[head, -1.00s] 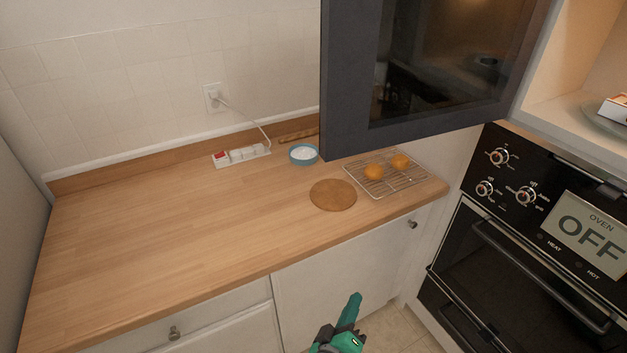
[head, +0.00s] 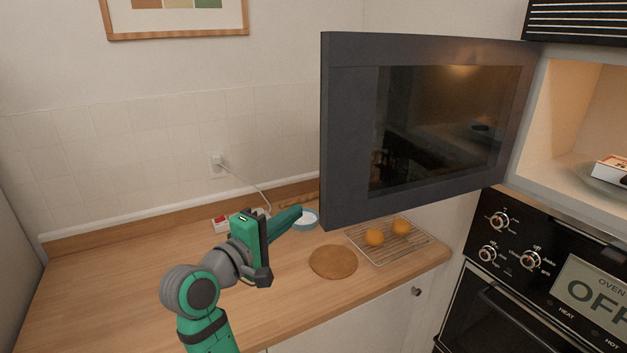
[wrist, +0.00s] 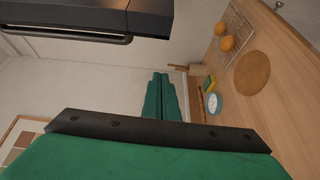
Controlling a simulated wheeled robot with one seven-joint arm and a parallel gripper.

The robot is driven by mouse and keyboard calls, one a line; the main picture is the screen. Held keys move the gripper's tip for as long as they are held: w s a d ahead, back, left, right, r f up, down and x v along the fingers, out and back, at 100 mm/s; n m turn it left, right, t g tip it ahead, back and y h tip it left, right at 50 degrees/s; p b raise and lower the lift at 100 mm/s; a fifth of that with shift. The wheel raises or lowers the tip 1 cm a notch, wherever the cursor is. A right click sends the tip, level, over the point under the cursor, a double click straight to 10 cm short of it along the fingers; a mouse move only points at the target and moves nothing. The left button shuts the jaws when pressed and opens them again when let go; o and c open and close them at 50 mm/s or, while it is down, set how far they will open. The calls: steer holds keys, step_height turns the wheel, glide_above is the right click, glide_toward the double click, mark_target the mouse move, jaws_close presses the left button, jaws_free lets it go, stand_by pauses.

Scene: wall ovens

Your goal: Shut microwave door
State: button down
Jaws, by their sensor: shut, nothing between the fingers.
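The microwave door (head: 350,130), dark grey with a glass window, hangs wide open, swung out to the left of the lit microwave cavity (head: 575,120). In the wrist view a dark panel with a handle bar, which looks like the door (wrist: 150,15), crosses the top left. My gripper (head: 294,219) is green, shut and empty. It is above the counter, left of the door's lower left corner, and apart from the door. The gripper fingers also show in the wrist view (wrist: 161,98).
The wooden counter (head: 130,300) holds a round board (head: 333,262), a blue-rimmed bowl (head: 309,221), a wire rack (head: 415,243) with two oranges (head: 374,237), and a power strip (head: 221,224). An oven (head: 510,300) reading OFF is below the cavity. A box on a plate (head: 610,170) sits inside the cavity.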

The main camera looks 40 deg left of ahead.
steer(key=s+a+r, duration=0.1)
steer(key=s+r, duration=0.2)
steer(key=r, duration=0.4)
steer(key=w, duration=1)
steer(key=shift+s+d+r+h, duration=0.15)
steer(key=shift+s+d, duration=0.15)
steer(key=shift+d, duration=0.2)
steer(key=shift+s+d+f+h, duration=0.1)
steer(key=shift+s+d, duration=0.15)
steer(key=shift+d, duration=0.25)
steer(key=shift+s+d+r+h, duration=0.15)
steer(key=shift+s+d, duration=0.15)
steer(key=shift+d, duration=0.2)
